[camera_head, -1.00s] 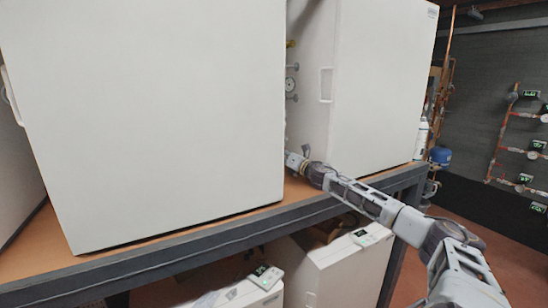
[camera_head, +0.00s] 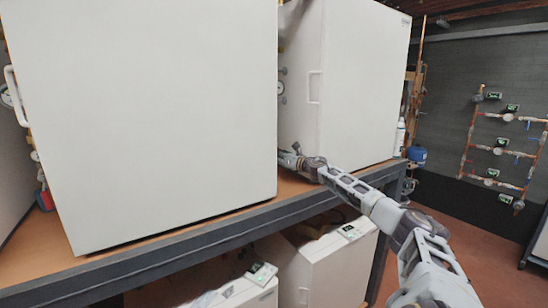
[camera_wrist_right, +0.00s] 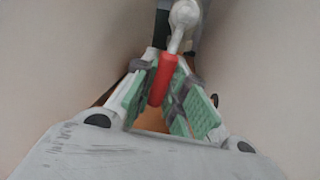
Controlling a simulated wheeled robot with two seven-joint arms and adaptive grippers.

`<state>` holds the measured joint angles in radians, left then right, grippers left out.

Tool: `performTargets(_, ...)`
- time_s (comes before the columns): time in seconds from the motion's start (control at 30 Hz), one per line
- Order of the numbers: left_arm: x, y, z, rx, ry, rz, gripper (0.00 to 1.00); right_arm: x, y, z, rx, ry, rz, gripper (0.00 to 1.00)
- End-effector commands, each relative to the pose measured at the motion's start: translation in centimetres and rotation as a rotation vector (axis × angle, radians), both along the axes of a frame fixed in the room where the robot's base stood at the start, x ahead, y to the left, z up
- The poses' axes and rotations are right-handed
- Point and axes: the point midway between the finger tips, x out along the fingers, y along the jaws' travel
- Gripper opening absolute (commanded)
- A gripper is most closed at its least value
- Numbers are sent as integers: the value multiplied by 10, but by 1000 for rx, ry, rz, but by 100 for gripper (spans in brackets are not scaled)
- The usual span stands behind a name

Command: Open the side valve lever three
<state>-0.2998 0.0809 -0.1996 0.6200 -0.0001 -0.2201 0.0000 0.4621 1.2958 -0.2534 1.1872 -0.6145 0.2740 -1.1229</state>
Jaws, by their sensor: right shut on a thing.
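The lever with a red grip (camera_wrist_right: 162,80) and a pale metal stem shows in the right wrist view, in the narrow gap between two white cabinets. My right gripper (camera_wrist_right: 166,100) is shut on the red grip, which sits between its green finger pads. In the head view my right arm reaches from the lower right into the gap, with the right gripper (camera_head: 289,160) low by the cabinet's edge. Its fingertips and the lever are hidden there behind the left white cabinet (camera_head: 150,120). My left gripper is not in view.
The right white cabinet (camera_head: 360,80) stands close beside my right arm. Both cabinets stand on a dark-edged bench (camera_head: 130,268). A gauge (camera_head: 281,88) shows in the gap. Smaller white units (camera_head: 325,268) are below. Copper pipes (camera_head: 470,135) run along the back wall.

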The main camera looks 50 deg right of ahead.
Motion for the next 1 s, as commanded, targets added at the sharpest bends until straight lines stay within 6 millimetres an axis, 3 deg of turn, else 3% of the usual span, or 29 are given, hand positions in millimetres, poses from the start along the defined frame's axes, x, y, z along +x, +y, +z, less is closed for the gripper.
performTargets(0.5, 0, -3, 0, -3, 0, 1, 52, 0, -2, -2, -16, 7, 3, 0)
performTargets(0.53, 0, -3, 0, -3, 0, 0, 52, 0, -2, -2, -15, 7, 3, 18)
performTargets(0.67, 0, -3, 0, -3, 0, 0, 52, 0, -2, -2, -15, 5, 2, 34)
performTargets(1.0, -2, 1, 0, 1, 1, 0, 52, 0, -2, 0, -13, 3, 1, 36)
